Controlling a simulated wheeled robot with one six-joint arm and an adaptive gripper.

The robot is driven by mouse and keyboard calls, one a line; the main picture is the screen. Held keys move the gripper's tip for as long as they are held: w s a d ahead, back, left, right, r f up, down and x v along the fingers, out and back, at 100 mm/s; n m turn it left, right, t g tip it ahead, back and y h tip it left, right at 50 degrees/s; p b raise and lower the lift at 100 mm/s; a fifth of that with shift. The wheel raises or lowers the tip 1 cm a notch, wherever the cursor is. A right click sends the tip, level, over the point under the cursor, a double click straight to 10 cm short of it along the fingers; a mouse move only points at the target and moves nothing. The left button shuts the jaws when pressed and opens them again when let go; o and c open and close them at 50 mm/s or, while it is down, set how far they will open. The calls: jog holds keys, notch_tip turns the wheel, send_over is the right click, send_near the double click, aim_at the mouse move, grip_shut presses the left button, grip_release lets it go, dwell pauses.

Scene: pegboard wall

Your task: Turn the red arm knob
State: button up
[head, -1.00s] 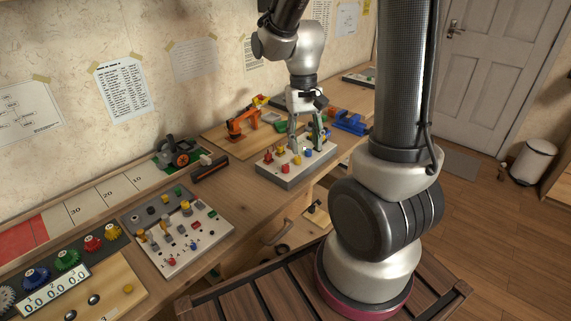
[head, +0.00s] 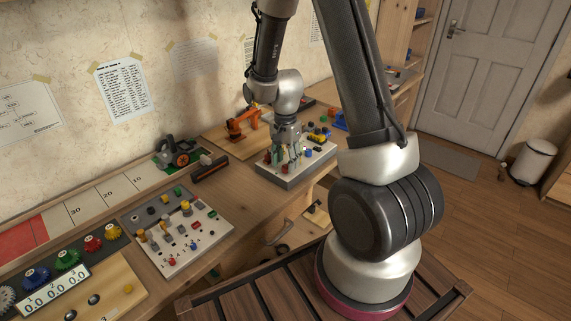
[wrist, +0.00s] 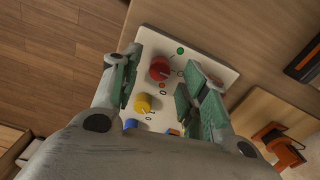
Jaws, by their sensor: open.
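The red knob (wrist: 160,68) stands on a pale control panel (wrist: 225,73) in the wrist view, with a green dot beside it. My gripper (wrist: 163,80) is open, with one finger to each side of the red knob; I see no contact. In the head view my gripper (head: 285,157) points down over the left part of the panel (head: 287,181). Its fingers partly cover the knobs there, and I cannot tell their exact height above the panel.
A yellow knob (wrist: 143,102) and a blue knob (wrist: 130,124) are on the same panel. An orange toy arm (head: 241,122) stands on a board behind it. A second panel (head: 176,228) with several switches lies to the left.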

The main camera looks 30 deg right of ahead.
jog(key=shift+f, duration=0.8)
grip_shut()
jog(key=shift+n, duration=0.3)
jog(key=n, duration=0.5)
jog(key=shift+n, duration=0.3)
jog(key=n, duration=0.5)
jog(key=shift+n, duration=0.3)
